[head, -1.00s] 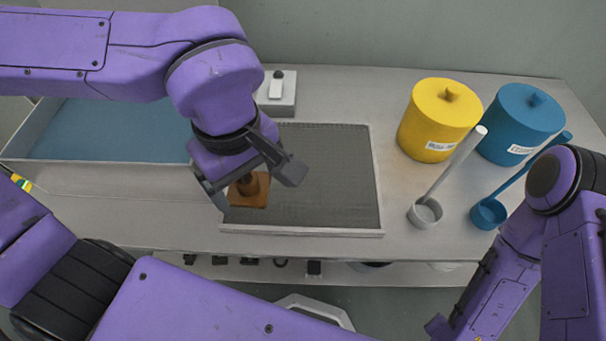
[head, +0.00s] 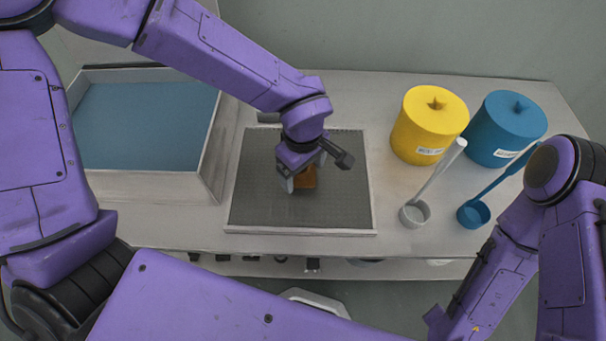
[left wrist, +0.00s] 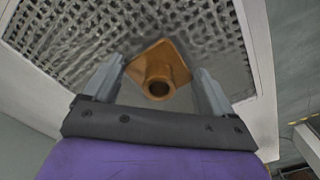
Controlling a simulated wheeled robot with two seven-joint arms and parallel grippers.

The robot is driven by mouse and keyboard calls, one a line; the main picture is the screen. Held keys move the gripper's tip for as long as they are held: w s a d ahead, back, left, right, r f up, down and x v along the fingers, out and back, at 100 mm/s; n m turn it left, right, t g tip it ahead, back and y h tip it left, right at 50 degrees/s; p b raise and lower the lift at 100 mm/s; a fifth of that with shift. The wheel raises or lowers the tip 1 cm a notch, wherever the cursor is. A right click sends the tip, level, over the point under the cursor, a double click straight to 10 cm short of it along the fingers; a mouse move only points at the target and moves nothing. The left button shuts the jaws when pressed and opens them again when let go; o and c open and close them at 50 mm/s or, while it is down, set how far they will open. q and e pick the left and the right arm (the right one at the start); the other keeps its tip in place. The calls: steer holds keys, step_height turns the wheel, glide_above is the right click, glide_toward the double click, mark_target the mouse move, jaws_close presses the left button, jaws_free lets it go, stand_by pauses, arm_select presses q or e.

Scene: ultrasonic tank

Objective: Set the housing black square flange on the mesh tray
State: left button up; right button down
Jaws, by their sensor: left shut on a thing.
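The housing (head: 306,180) is orange-brown, not black, with a square flange and a round hollow neck. In the left wrist view the housing (left wrist: 172,58) sits between the two fingers, neck toward the camera, flange on the far side. My left gripper (head: 303,171) is shut on it, over the middle of the mesh tray. The mesh tray (head: 255,205) is a dark grey mesh in a pale frame on the bench; its mesh also shows in the left wrist view (left wrist: 60,45). I cannot tell whether the flange touches the mesh. My right gripper is not in view.
A blue-filled tank (head: 150,120) stands left of the tray. Right of it are a yellow canister (head: 428,130), a blue canister (head: 507,125), a white dipper (head: 414,214) and a blue dipper (head: 474,214). The mesh around the housing is clear.

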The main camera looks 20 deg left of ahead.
mark_target(303, 178)
arm_select(q)
steer(key=shift+f, duration=1.4)
steer(key=shift+f, duration=0.15)
steer(key=o, duration=1)
steer(key=shift+c, duration=0.2)
step_height(303, 178, up, 12)
steer(key=shift+r+p, duration=0.2)
steer(key=shift+p, duration=0.3)
